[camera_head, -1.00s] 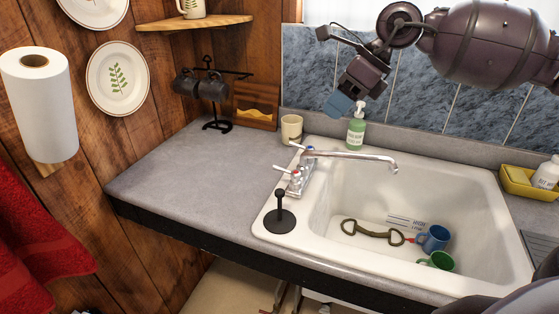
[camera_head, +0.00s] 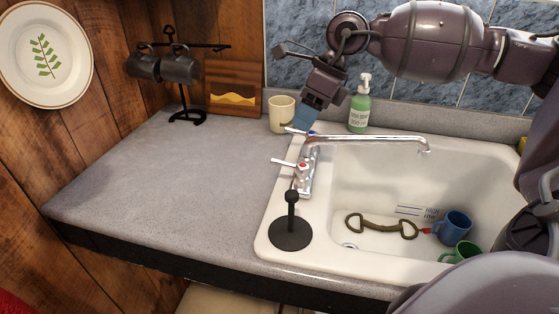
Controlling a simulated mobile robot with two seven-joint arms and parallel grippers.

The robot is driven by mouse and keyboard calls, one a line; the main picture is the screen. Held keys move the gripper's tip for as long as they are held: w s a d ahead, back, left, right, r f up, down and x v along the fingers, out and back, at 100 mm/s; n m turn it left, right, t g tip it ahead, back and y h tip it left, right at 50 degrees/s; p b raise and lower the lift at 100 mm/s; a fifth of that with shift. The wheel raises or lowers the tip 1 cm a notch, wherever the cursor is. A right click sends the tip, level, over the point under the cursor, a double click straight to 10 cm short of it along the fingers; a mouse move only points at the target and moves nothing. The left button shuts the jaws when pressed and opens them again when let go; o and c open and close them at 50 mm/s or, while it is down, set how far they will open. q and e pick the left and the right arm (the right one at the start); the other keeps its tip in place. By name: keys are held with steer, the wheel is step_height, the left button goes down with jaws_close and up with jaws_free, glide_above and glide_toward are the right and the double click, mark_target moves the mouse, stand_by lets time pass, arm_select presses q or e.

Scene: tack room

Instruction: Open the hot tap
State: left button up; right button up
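The chrome tap (camera_head: 310,165) stands on the left rim of the white sink, its long spout reaching right over the basin. Its near lever handle (camera_head: 290,164) has a red mark and points left. The far handle (camera_head: 298,131) has a blue mark and is partly hidden by my gripper. My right gripper (camera_head: 305,120) comes in from the upper right, with blue fingertips pointing down just above the far handle. I cannot tell whether it touches the handle, nor how far its fingers are apart. The red-marked handle is clear of it. My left gripper is out of view.
A cream cup (camera_head: 282,114) and green soap bottle (camera_head: 360,108) stand close beside my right gripper. A black plunger-like stand (camera_head: 291,228) is on the near sink rim. Blue (camera_head: 454,227) and green mugs are in the basin. The left counter (camera_head: 170,175) is clear.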

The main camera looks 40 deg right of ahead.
mark_target(281, 161)
steer(key=b+x, duration=0.1)
steer(key=x, duration=0.9)
steer(key=shift+a, duration=0.1)
jaws_close()
